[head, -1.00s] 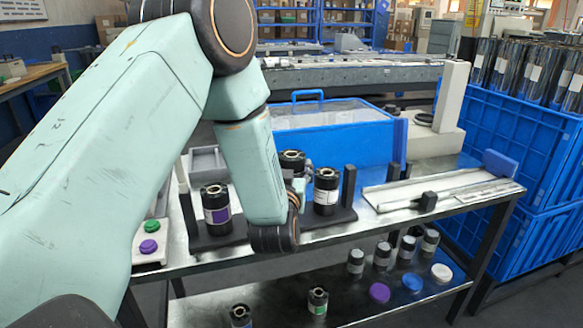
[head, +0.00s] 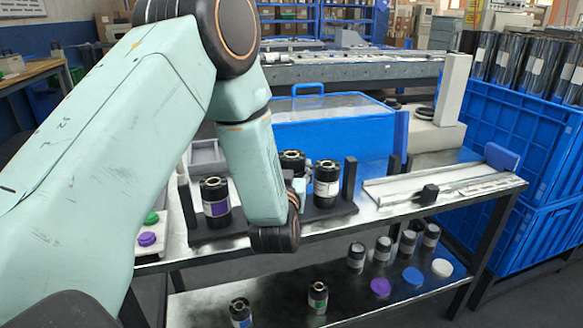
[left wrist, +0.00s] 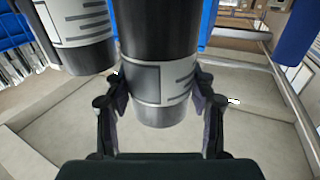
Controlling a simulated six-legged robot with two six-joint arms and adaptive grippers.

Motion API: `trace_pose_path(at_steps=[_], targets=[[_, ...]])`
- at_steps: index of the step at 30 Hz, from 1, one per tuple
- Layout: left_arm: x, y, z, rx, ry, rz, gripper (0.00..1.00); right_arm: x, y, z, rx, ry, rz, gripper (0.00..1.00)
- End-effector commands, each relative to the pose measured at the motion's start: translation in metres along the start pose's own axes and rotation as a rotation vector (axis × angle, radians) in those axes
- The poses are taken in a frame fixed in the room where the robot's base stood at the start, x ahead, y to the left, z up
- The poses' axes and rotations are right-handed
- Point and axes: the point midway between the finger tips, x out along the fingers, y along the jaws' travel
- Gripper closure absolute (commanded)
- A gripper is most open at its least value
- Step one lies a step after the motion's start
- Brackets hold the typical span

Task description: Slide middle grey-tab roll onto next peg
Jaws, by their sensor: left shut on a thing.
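The middle roll (head: 292,161) is a black cylinder with a hollow top, partly hidden behind my left arm in the head view. In the left wrist view the roll (left wrist: 158,40) fills the centre and carries a grey-and-white label. My left gripper (left wrist: 160,100) is shut on it, one finger on each side. In the head view the gripper is mostly hidden behind my forearm. A roll with a purple tab (head: 215,203) stands to its left, and a roll with a pale label (head: 327,180) stands to its right. The peg under the held roll is hidden. My right gripper is out of view.
A dark upright post (head: 349,180) stands just right of the right-hand roll. A blue box (head: 330,135) lies behind the rolls. A rail with a black block (head: 429,193) occupies the table's right side. Blue crates (head: 520,140) stand at far right. Several rolls sit on the lower shelf (head: 275,300).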

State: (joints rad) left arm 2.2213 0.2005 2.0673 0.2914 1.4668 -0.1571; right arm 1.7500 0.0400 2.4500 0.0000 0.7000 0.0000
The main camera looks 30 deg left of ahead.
Motion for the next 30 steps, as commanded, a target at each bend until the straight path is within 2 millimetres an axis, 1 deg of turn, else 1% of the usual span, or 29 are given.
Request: trace_pose_path(at_steps=[12, 20, 21, 30], targets=[[0.0004, 0.0003, 0.0081, -0.001, 0.004, 0.000, 0.90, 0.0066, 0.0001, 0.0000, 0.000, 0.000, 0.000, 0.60], [0.0004, 0.0003, 0.0082, -0.001, 0.004, 0.000, 0.90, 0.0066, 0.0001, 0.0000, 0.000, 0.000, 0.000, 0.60], [0.0004, 0.0003, 0.0082, -0.001, 0.004, 0.000, 0.43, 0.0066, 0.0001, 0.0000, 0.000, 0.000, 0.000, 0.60], [0.0002, 0.0002, 0.0089, 0.000, 0.002, 0.000, 0.18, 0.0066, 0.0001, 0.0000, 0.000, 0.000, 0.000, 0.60]])
